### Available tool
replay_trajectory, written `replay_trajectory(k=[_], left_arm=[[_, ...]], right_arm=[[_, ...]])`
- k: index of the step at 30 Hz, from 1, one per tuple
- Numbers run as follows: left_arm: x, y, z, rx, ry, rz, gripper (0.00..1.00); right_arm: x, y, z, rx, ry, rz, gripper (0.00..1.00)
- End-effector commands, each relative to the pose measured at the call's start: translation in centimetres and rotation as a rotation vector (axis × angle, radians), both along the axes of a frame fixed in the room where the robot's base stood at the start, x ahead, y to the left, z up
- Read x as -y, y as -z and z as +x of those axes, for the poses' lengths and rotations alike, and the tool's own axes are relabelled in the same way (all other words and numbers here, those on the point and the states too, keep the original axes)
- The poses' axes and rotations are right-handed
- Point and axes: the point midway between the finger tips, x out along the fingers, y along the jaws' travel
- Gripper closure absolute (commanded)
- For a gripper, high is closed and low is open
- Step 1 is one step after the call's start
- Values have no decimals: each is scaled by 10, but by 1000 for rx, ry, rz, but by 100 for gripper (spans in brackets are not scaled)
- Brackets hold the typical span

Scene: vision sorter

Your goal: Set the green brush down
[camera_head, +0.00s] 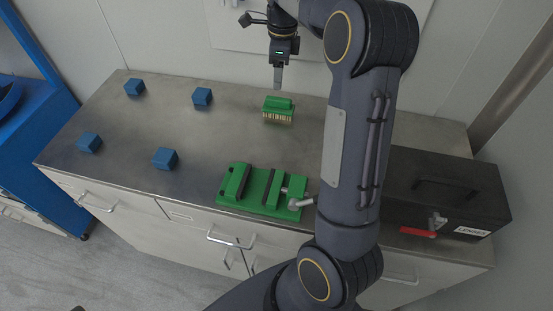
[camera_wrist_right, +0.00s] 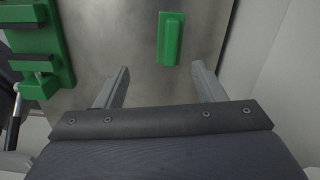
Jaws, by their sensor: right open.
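The green brush (camera_head: 278,109) stands on the metal counter (camera_head: 240,140), its pale bristles facing down. My right gripper (camera_head: 278,86) is just above and behind the brush in the head view, apart from it. In the right wrist view the right gripper (camera_wrist_right: 160,80) has its two fingers spread wide with nothing between them. The brush (camera_wrist_right: 171,38) lies beyond the fingertips there, nearer the right finger. My left gripper is not in view.
A green vise (camera_head: 262,190) sits at the counter's front edge. Several blue cubes (camera_head: 166,158) are spread over the left half. A black case (camera_head: 445,190) stands at the right, partly behind my arm. The counter between cubes and brush is clear.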

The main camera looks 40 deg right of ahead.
Motion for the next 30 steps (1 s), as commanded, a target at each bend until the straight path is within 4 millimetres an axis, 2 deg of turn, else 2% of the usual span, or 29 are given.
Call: replay_trajectory(k=[1,6,13,17,21,25,30], left_arm=[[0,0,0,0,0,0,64],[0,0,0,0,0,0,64],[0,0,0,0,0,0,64],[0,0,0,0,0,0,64],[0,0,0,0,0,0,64],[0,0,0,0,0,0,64],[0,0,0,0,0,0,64]], right_arm=[[-8,-10,-12,34,-85,18,37],[-50,-31,-63,185,-511,56,37],[-115,-40,-140,410,-1115,-13,37],[-153,-31,-185,522,-1450,-112,37],[-185,-12,-226,605,-1760,-242,37],[-205,6,-250,643,-1955,-342,37],[-214,17,-261,656,-2065,-405,37]])
